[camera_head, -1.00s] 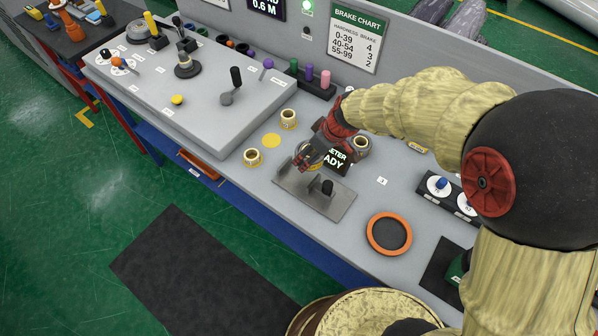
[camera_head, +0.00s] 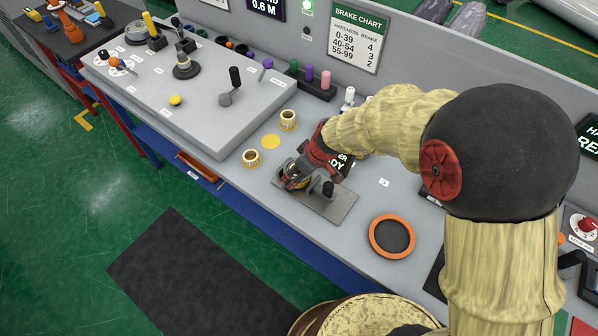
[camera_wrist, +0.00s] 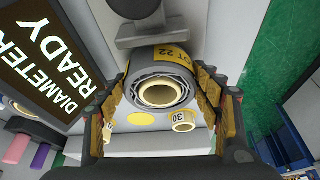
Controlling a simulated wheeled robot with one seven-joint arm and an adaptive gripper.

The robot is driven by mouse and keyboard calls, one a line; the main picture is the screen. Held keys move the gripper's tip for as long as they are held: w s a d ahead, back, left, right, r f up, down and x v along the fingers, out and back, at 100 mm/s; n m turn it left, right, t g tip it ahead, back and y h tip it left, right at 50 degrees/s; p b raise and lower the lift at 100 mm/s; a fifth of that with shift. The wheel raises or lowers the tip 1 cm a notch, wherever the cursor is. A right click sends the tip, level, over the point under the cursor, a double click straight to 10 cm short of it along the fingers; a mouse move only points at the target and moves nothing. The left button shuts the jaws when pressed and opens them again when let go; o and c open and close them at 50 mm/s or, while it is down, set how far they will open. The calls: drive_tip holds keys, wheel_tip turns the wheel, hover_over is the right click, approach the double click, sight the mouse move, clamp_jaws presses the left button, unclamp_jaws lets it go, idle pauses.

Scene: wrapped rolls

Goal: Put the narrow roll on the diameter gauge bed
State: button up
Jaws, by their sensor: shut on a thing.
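My gripper (camera_head: 296,178) is low over the grey diameter gauge bed (camera_head: 338,208), at its left part beside a black upright post (camera_head: 328,188). In the wrist view the fingers (camera_wrist: 165,103) are shut on a grey-wrapped roll (camera_wrist: 142,73) with a cream core and a yellow label ending in 22, which I take as the narrow roll. A dark cylinder on a grey block shows just beyond the roll. In the head view the gripper mostly hides the roll, and whether the roll touches the bed cannot be told.
Two small cream cores (camera_head: 251,159) (camera_head: 288,120) and a yellow disc (camera_head: 271,142) lie left of the bed. An orange ring (camera_head: 392,237) lies to its right. The DIAMETER READY screen (camera_wrist: 40,65) stands behind, partly hidden by my arm in the head view.

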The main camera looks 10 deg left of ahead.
drive_tip(key=shift+f, duration=0.15)
drive_tip(key=o, duration=1.3)
drive_tip(key=shift+o, duration=0.2)
drive_tip(key=p+v, duration=0.3)
drive_tip(key=v, duration=0.9)
drive_tip(key=shift+r, duration=0.25)
drive_tip(key=s+d+r+m+t+h, duration=0.2)
drive_tip(key=s+d+r+m, duration=0.8)
drive_tip(key=s+d+r, duration=0.7)
drive_tip(key=s+d+h, duration=0.1)
drive_tip(key=d, duration=0.2)
drive_tip(key=shift+d+r+m+t+h, duration=0.2)
drive_tip(key=shift+r+m+t+h, duration=0.2)
